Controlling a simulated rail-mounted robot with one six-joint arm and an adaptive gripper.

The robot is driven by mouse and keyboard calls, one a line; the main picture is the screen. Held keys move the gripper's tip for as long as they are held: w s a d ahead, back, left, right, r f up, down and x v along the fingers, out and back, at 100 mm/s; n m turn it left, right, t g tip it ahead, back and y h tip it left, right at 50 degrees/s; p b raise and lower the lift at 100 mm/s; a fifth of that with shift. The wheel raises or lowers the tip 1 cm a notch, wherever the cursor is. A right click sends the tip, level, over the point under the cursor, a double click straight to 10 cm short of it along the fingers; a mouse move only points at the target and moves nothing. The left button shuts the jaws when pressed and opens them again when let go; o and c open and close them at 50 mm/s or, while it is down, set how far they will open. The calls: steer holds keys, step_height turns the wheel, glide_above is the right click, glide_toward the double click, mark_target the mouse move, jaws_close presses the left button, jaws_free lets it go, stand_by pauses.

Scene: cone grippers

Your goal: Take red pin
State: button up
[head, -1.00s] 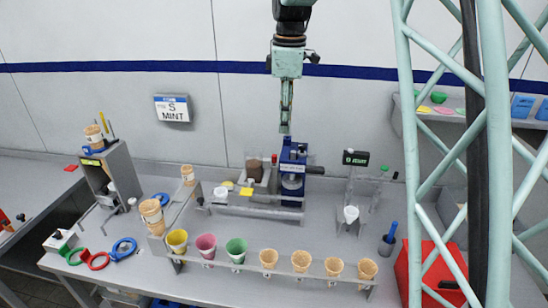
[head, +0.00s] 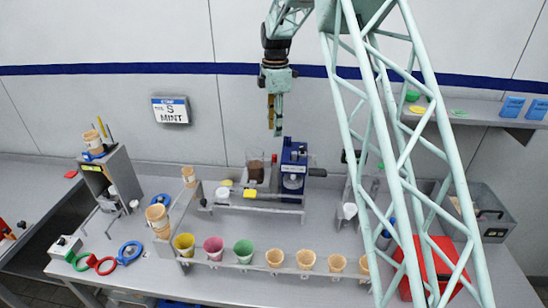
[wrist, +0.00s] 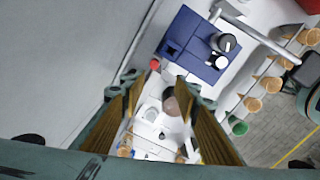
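A small red pin-like piece (wrist: 155,64) shows in the wrist view beside the blue press, just beyond my fingertips. In the head view a narrow red piece (head: 274,174) stands between the brown-filled clear container and the blue press; it looks like the same one. My gripper (wrist: 158,90) is open and empty, its two tan-padded fingers spread apart. In the head view my gripper (head: 275,131) points down above that area, clear of the bench. The exact gap between fingertips and the red piece cannot be told.
The blue press (head: 293,165) stands right of the red piece, and the brown-filled container (head: 255,170) left of it. A rack (head: 235,266) of coloured and tan cones runs along the front. A red box (head: 432,268) is at the right.

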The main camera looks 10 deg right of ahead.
mark_target(274, 155)
steer(key=shift+w+f, duration=0.75)
steer(key=shift+w, duration=0.1)
steer(key=shift+f, duration=0.1)
steer(key=shift+f+p, duration=0.6)
steer(key=shift+f, duration=3.6)
steer(key=shift+f, duration=0.1)
steer(key=shift+d+f+p, duration=0.1)
steer(key=shift+f+p, duration=0.45)
steer(key=shift+f, duration=1.95)
steer(key=shift+c, duration=0.3)
steer(key=c, duration=0.7)
